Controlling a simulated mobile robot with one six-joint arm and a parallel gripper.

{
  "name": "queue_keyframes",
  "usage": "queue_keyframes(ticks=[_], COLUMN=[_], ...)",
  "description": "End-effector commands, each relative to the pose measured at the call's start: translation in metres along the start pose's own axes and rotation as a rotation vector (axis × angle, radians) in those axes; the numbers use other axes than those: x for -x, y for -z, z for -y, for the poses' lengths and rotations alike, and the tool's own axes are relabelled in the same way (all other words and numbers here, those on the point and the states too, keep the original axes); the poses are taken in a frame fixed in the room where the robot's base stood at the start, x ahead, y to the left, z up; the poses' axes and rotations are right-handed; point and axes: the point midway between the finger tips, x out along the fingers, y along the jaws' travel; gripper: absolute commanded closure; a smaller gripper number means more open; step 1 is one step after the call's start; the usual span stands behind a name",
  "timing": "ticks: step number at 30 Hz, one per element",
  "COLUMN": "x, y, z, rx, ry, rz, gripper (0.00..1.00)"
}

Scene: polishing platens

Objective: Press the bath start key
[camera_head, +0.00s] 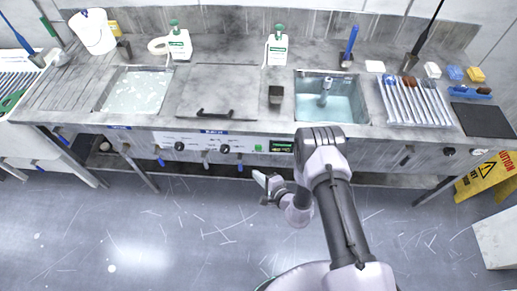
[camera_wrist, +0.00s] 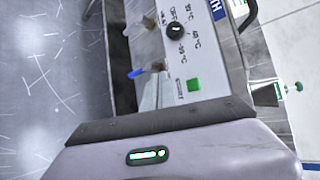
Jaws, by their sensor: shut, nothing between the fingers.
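The bath start key is a green square key (camera_head: 258,148) on the pale front panel (camera_head: 190,143), left of a small lit display (camera_head: 281,147). In the wrist view the green key (camera_wrist: 194,84) sits beside small lettering, near a black dial (camera_wrist: 175,31). My gripper (camera_head: 264,189) is shut and empty. In the head view it appears below the key, in front of the bench, apart from the panel.
Blue-handled taps (camera_head: 160,158) stick out below the panel. Above are a basin of cloudy liquid (camera_head: 137,92), a blue-water basin (camera_head: 340,100) and a dark lid handle (camera_head: 214,113). A yellow warning sign (camera_head: 484,178) stands at right. The floor before the bench is clear.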

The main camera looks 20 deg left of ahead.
Motion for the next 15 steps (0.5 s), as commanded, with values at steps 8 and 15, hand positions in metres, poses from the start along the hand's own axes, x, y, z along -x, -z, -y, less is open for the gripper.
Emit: queue_keyframes(ticks=[8,15], x=[-0.027,-0.05], y=[0.019,0.036], z=[0.017,0.032], rx=[0.002,0.001], ry=[0.003,0.002], rz=[0.001,0.001], gripper=[1.0,1.0])
